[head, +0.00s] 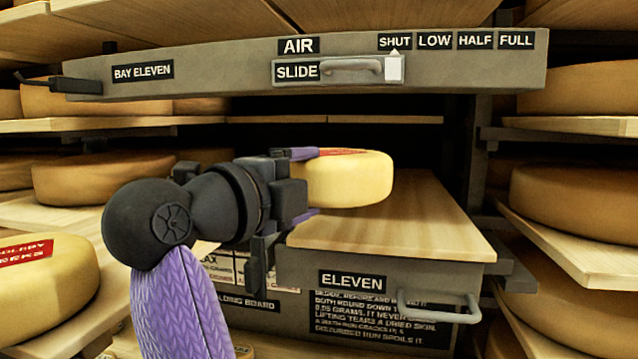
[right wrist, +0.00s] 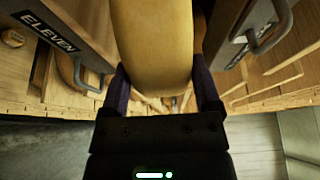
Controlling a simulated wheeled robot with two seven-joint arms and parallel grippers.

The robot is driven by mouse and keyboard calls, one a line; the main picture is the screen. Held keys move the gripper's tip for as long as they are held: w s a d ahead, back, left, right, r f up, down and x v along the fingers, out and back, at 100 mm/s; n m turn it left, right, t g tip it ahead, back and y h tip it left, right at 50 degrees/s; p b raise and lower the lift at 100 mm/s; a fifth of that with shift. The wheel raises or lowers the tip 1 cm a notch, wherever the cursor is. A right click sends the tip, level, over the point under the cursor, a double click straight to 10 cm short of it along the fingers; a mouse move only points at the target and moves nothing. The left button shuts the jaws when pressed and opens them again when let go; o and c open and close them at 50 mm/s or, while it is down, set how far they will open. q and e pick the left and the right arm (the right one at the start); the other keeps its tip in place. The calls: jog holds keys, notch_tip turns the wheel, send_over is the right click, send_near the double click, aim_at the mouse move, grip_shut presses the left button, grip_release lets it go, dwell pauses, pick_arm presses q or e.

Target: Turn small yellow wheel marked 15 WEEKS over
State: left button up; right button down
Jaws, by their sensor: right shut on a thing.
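The small yellow wheel (head: 362,182) is in my right gripper (head: 300,184), at the left part of the pale wooden board (head: 420,220) of bay eleven. The wheel lies about level, with a red label on its top face; the label's words cannot be read. One finger shows near its top and one near its underside. I cannot tell if it touches the board. In the right wrist view the wheel (right wrist: 155,45) fills the space between the two fingers (right wrist: 165,95). My left gripper is not in view.
A grey AIR slide beam (head: 220,72) spans above the wheel, its pointer at SHUT. A drawer front marked ELEVEN with a handle (head: 438,308) is below the board. Another yellow wheel with a red label (head: 45,285) is at lower left. Large wheels (head: 575,200) fill side shelves. The board's right part is bare.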

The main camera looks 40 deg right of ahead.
jog(key=p+v, duration=0.3)
jog(key=v, duration=1.2)
dwell(0.3)
dwell(0.4)
